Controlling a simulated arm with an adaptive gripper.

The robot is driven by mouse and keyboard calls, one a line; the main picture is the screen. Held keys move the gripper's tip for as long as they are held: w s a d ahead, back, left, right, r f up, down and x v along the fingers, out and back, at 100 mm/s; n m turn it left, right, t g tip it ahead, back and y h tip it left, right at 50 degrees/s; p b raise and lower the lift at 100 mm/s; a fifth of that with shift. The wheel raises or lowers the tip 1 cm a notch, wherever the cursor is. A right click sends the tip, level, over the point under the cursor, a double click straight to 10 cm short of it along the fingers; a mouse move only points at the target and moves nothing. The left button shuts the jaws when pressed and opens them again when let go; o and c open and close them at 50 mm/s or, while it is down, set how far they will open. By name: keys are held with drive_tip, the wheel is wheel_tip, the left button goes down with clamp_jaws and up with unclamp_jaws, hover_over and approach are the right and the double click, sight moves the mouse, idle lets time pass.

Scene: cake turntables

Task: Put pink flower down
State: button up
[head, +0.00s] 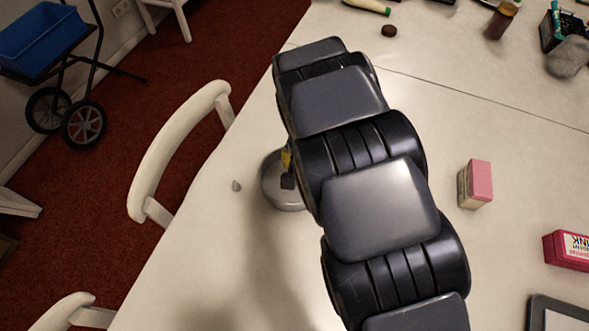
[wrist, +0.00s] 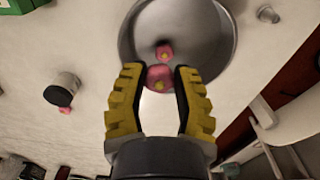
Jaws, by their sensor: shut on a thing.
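My gripper (wrist: 159,70) has ribbed yellow fingers with black inner pads. In the wrist view it is shut on a pink flower (wrist: 159,78) with a yellow centre, at the fingertips. The round grey metal turntable (wrist: 205,25) lies beneath and beyond it. A second, smaller-looking pink flower (wrist: 164,53) with a yellow centre sits on the turntable just past the held one. I cannot tell whether the held flower touches the turntable. In the head view my arm hides most of the gripper and part of the turntable (head: 271,190).
A dark-ended cylinder (wrist: 63,88) with a small pink piece (wrist: 65,110) by it lies left in the wrist view. In the head view a pink-and-white block (head: 475,184) and a pink box (head: 567,250) stand right. A white chair (head: 170,145) stands at the table's left edge.

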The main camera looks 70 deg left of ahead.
sight(271, 169)
drive_tip(key=s+f, duration=0.1)
drive_tip(key=f, duration=0.1)
drive_tip(key=s+a+f, duration=0.1)
drive_tip(key=s+f, duration=0.2)
drive_tip(key=shift+a+f, duration=0.15)
drive_tip(key=shift+f, duration=0.2)
wheel_tip(271, 169, down, 4)
drive_tip(key=shift+w+r, duration=0.1)
drive_tip(key=shift+r, duration=0.15)
drive_tip(key=o, duration=0.7)
